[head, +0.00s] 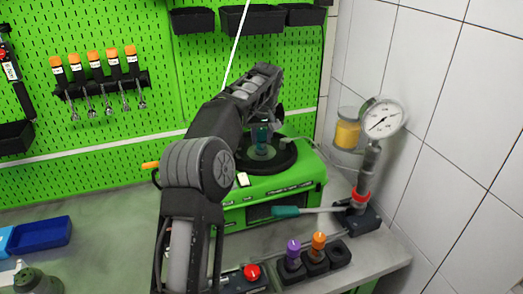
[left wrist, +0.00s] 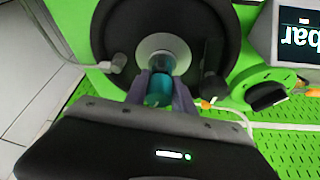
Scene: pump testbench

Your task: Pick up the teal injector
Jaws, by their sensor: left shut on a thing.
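The teal injector (head: 262,135) stands upright in the middle of a round black disc (head: 283,161) on top of the green testbench (head: 309,178). It also shows in the left wrist view (left wrist: 159,90), at the light ring in the disc's centre. My left gripper (left wrist: 160,86) is shut on the injector, one finger on each side of it. In the head view the left gripper (head: 264,122) reaches over the disc from the left, and its arm hides part of the testbench. Whether the injector's lower end is still seated cannot be told. My right gripper is not in view.
A pressure gauge (head: 382,119) on a pump with a teal-handled lever (head: 286,212) stands to the right. A yellow jar (head: 347,130) is behind it. Purple (head: 293,248) and orange (head: 318,241) injectors stand in a black holder in front. A blue tray (head: 42,234) lies left.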

